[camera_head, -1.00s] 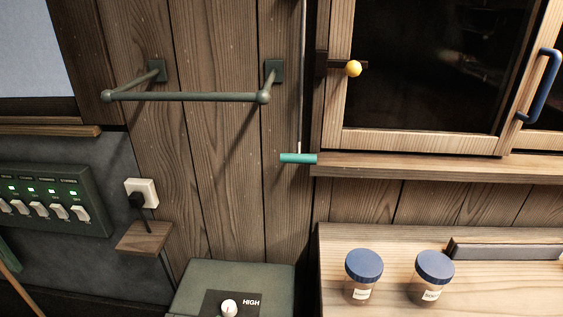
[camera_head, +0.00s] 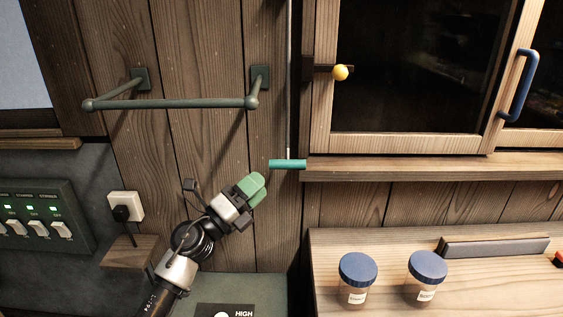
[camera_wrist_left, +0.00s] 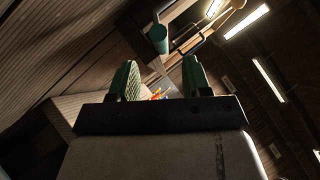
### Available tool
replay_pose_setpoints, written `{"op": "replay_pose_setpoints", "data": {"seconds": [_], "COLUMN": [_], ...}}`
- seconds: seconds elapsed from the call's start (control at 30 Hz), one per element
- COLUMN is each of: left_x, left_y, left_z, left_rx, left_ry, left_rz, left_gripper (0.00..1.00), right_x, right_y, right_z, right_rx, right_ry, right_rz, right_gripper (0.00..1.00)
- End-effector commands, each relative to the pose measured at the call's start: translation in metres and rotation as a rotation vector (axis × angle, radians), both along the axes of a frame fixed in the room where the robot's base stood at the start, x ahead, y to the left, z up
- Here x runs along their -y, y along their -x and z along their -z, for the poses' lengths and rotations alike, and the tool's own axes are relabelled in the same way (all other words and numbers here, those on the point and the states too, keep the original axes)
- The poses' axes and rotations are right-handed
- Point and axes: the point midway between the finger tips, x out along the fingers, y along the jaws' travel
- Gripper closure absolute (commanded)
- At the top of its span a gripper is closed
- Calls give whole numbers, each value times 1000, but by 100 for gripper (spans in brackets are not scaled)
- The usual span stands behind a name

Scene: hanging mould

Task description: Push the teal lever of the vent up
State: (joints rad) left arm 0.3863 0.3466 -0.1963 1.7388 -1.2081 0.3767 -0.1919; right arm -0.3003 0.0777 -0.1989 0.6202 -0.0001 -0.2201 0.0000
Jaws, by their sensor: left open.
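The teal lever (camera_head: 287,164) is a short horizontal bar at the lower end of a thin vertical rod (camera_head: 290,80), left of the cabinet's bottom ledge. My left gripper (camera_head: 258,187), with green fingertips, is a little below and left of the lever in the head view, apart from it. In the left wrist view the lever (camera_wrist_left: 159,38) shows beyond the gripper's spread fingers (camera_wrist_left: 158,82), above the gap between them. The gripper is open with nothing between its fingers. The vent itself cannot be made out. My right gripper is not in view.
A green towel rail (camera_head: 170,104) juts from the wall at upper left. The wooden cabinet (camera_head: 410,144) has a yellow knob (camera_head: 341,72) and a blue handle (camera_head: 518,85). Two blue-lidded jars (camera_head: 357,268) stand on the counter. A switch panel (camera_head: 45,213) is at left.

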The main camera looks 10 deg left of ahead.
Motion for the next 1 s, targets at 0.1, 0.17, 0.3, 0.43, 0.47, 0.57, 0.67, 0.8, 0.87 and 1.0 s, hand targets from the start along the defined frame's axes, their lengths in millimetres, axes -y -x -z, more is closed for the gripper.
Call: {"op": "replay_pose_setpoints", "data": {"seconds": [0.1,0.17,0.3,0.43,0.47,0.57,0.67,0.8,0.87,1.0], "left_x": [15,21,35,43,44,47,47,47,47,47], "left_y": [-18,-26,-43,-53,-55,-58,-58,-58,-58,-58], "left_z": [-14,-18,-26,-30,-31,-32,-32,-32,-32,-32], "left_rx": [1,0,0,-1,-1,-2,-2,-2,-2,-2], "left_ry": [5,5,5,4,4,3,3,3,3,3], "left_rz": [1,1,2,0,0,0,0,0,0,0], "left_gripper": [52,52,52,52,52,52,52,52,56,78], "right_x": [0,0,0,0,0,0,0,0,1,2], "right_y": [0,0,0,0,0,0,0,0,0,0], "right_z": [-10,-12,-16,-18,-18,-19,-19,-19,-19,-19], "right_rx": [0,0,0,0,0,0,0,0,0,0], "right_ry": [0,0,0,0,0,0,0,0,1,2], "right_rz": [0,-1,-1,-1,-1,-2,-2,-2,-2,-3], "right_gripper": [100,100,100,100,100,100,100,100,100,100]}}
